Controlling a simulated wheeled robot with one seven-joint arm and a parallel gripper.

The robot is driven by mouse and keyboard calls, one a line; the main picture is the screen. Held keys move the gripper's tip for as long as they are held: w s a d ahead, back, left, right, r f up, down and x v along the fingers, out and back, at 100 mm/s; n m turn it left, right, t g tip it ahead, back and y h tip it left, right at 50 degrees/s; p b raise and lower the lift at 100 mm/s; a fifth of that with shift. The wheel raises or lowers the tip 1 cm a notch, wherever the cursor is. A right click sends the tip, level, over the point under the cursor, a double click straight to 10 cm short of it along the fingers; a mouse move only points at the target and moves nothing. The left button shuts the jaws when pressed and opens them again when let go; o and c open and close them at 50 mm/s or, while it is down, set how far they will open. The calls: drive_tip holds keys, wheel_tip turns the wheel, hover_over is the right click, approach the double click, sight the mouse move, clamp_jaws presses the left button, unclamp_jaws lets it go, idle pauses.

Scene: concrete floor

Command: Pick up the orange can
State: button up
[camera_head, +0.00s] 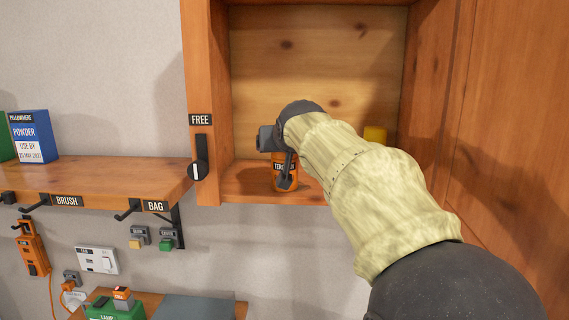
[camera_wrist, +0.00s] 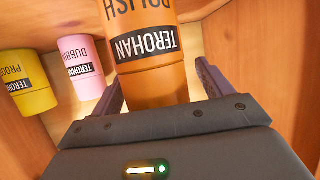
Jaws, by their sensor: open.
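The orange can (camera_head: 278,184) stands inside the wooden cabinet, near the front of its floor. In the wrist view the orange can (camera_wrist: 150,75) appears upside down, with a black TEROHAN label and the word POLISH. My gripper (camera_head: 277,160) reaches into the cabinet at the can and partly hides it. In the wrist view my open gripper (camera_wrist: 157,80) has one finger on each side of the can.
A pink can (camera_wrist: 80,65) and a yellow can (camera_wrist: 25,82) stand beside the orange can in the wrist view. The cabinet's wooden side wall (camera_head: 205,90) bounds the opening at left. A shelf (camera_head: 100,178) with a blue box (camera_head: 33,137) lies outside it.

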drive_tip(key=shift+d, duration=0.1)
drive_tip(key=shift+c, duration=0.2)
drive_tip(key=shift+w, duration=0.1)
drive_tip(key=c, duration=1.2)
drive_tip(key=shift+r, duration=0.1)
wheel_tip(320, 180, up, 10)
drive_tip(key=shift+f+p, duration=0.1)
drive_tip(key=shift+p, duration=0.4)
